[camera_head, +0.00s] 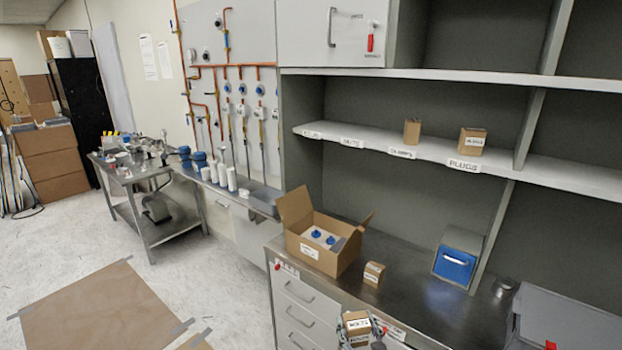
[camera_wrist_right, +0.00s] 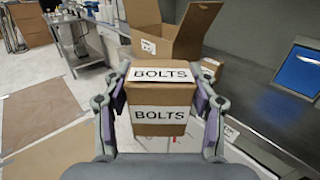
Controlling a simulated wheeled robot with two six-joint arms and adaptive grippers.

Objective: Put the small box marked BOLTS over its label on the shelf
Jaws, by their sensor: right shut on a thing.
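The small brown box marked BOLTS (camera_wrist_right: 160,92) is between the two fingers of my right gripper (camera_wrist_right: 160,100), and its white labels face the wrist camera. In the head view this box (camera_head: 356,322) is at the bottom, in front of the counter's edge, with my right gripper (camera_head: 360,332) shut on it. The shelf (camera_head: 430,151) above the counter carries several white labels on its front edge. The leftmost label (camera_head: 312,134) is too small to read surely, and no box stands above it. My left gripper is not in view.
Two small boxes stand on the shelf, one above the middle label (camera_head: 412,132) and one above PLUGS (camera_head: 472,142). An open carton (camera_head: 318,262), a small box (camera_head: 373,274) and a blue-fronted bin (camera_head: 455,265) stand on the counter (camera_head: 415,290). The shelf's left part is clear.

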